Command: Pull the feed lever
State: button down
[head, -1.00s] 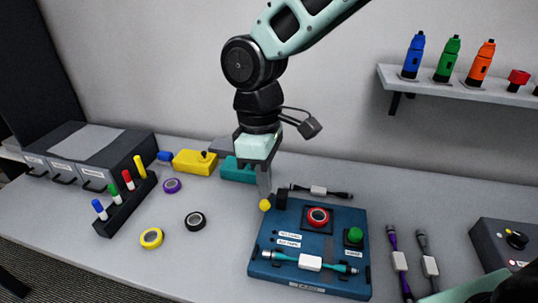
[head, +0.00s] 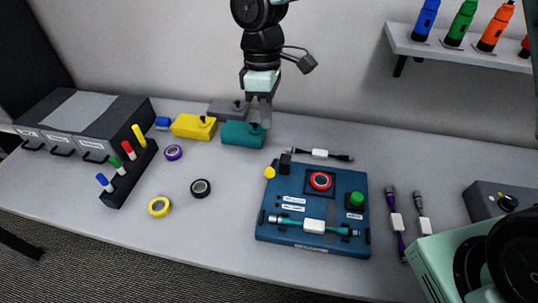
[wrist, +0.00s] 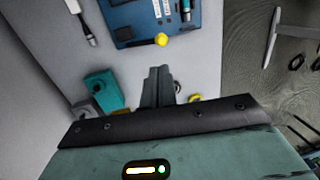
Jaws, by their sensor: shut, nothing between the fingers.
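The feed lever's yellow knob (head: 269,172) stands at the back left edge of the blue panel (head: 345,183), beside a black block (head: 285,163). I take this knob to be the feed lever; the panel's labels are too small to read. The knob also shows in the wrist view (wrist: 161,39), beyond my fingertips at the panel's edge. My gripper (head: 265,124) is shut and empty, raised behind the panel near the teal box, apart from the knob. In the wrist view its closed fingers (wrist: 158,75) point toward the panel side.
The panel carries a red button (head: 320,181), a green button (head: 356,199) and a teal cable (head: 340,231). A teal box (head: 240,136) and yellow box (head: 192,127) stand at the back. Black (head: 200,188) and yellow (head: 159,207) tape rolls lie left. Bare table lies left of the panel.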

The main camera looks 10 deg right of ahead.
aim_at(267, 173)
jog(key=f+p, duration=0.1)
jog(key=f, duration=0.3)
jog(key=s+f+p, duration=0.1)
jog(key=f, duration=0.2)
jog(key=s+f+p, duration=0.1)
jog(key=f, duration=0.3)
jog(key=shift+f, duration=0.3)
jog(key=shift+f, duration=0.1)
jog(key=f+t+b, duration=0.1)
jog(key=b, duration=0.3)
jog(key=s+f+t+h+b, duration=0.1)
jog(key=b, duration=0.2)
jog(key=shift+s+a+f+b, duration=0.2)
jog(key=shift+s+a+b, duration=0.1)
jog(key=shift+a+b, duration=0.1)
jog(key=f+t+b, duration=0.1)
jog(key=b, duration=0.2)
jog(key=s+f+t+b, duration=0.1)
jog(key=b, duration=0.3)
jog(key=t+h+b, duration=0.1)
jog(key=b, duration=0.3)
jog(key=shift+s+a+f+t, duration=0.3)
jog(key=shift+s+f, duration=0.05)
jog(key=shift+f, duration=0.05)
jog(key=shift+s+f+b, duration=0.1)
jog(key=shift+f+b, duration=0.1)
jog(key=shift+b, duration=0.7)
jog(key=shift+s+f+b, duration=0.2)
jog(key=shift+f+b, duration=0.15)
jog(key=shift+b, duration=0.2)
